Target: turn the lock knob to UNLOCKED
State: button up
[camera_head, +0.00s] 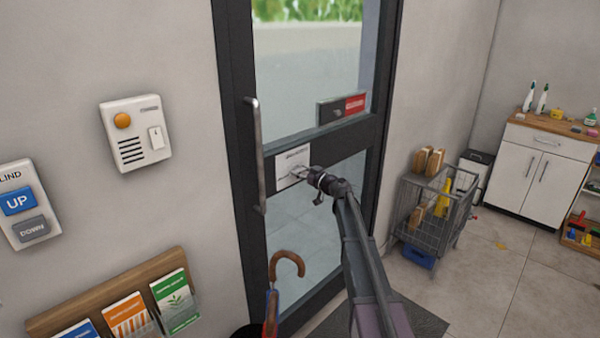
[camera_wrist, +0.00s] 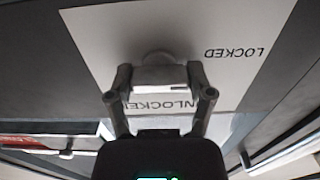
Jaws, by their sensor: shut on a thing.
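The lock plate (camera_head: 287,168) is a white sign on the dark frame of the glass door. In the wrist view the plate (camera_wrist: 95,40) shows upside-down, with the word LOCKED (camera_wrist: 235,52) at the right and UNLOCKED (camera_wrist: 177,104) at the bottom, partly covered by my gripper. The pale lock knob (camera_wrist: 157,76) sits between my fingers. My gripper (camera_wrist: 160,86) is shut on it, one finger at each side. In the head view my gripper (camera_head: 308,176) is at the plate and hides the knob. Which word the knob points to I cannot tell.
A vertical door handle (camera_head: 256,155) stands just left of the plate. A dark box with a red label (camera_head: 355,104) is above it. An umbrella with a curved handle (camera_head: 288,257) stands below. A wire cart (camera_head: 430,212) is at the right.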

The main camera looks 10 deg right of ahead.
jog(key=shift+m, duration=0.5)
jog(key=m, duration=0.3)
jog(key=shift+w+a, duration=0.1)
jog(key=m, duration=0.4)
jog(key=shift+m, duration=0.4)
jog(key=m, duration=0.4)
jog(key=shift+m, duration=2.6)
jog(key=o, duration=1.1)
